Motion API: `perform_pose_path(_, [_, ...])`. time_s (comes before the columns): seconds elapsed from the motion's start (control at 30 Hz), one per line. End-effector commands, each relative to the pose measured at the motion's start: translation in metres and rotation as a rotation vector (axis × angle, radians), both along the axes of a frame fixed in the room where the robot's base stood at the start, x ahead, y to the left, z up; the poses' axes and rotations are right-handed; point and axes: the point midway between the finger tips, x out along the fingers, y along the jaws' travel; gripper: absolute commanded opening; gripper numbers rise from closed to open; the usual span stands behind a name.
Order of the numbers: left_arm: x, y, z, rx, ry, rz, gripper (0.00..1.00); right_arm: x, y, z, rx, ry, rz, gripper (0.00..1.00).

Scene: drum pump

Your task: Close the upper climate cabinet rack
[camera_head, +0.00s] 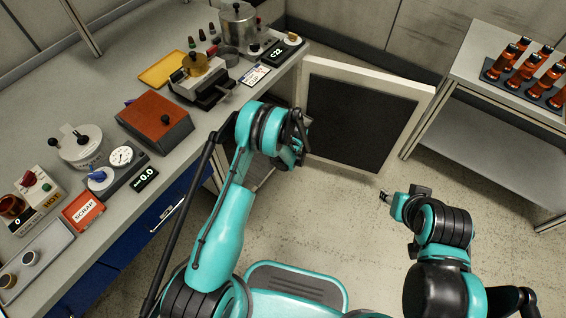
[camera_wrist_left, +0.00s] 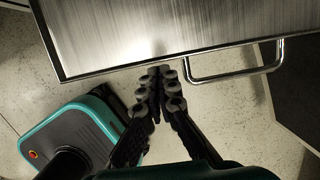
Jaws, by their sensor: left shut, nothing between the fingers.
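The climate cabinet stands under the bench with its door (camera_head: 360,115) swung open. In the left wrist view a brushed-metal rack (camera_wrist_left: 190,28) fills the top, with a bar handle (camera_wrist_left: 240,76) on its near edge. I cannot tell whether it is the upper rack. My left gripper (camera_wrist_left: 158,74) is shut and empty, its tips close to that edge, left of the handle. Whether they touch the rack is unclear. In the head view my left wrist hides most of the rack and the cabinet opening. My right gripper (camera_head: 386,197) hangs over the floor, away from the cabinet.
The bench (camera_head: 60,110) carries an orange box (camera_head: 155,122), a yellow tray (camera_head: 162,70), gauges and pots. A side table (camera_head: 510,60) with amber bottles stands at the right. The open door stands right of my left arm. Floor (camera_head: 350,240) between door and base is clear.

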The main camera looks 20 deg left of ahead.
Motion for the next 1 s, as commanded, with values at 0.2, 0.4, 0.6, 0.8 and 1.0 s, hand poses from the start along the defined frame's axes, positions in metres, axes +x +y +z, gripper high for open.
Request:
perform_pose_path(0.2, [0.014,0.039,-0.001,0.0,0.0,0.007,0.0,0.0,0.0,0.0,0.0,0.0,0.0,0.4])
perform_pose_path(0.4, [0.033,0.093,-0.001,0.0,0.0,0.006,0.0,0.0,0.0,0.0,0.0,0.0,0.0,0.4])
perform_pose_path(0.6, [0.044,0.122,-0.001,0.0,0.0,0.003,0.0,0.0,0.0,0.0,0.0,0.0,0.0,0.4])
perform_pose_path(0.8, [0.045,0.126,-0.001,-0.001,0.001,0.0,0.0,0.0,0.0,0.0,0.0,0.0,0.0,0.4])
perform_pose_path(1.0, [0.045,0.125,-0.001,-0.001,0.001,0.001,0.0,0.0,0.0,0.0,0.0,0.0,0.0,0.4])
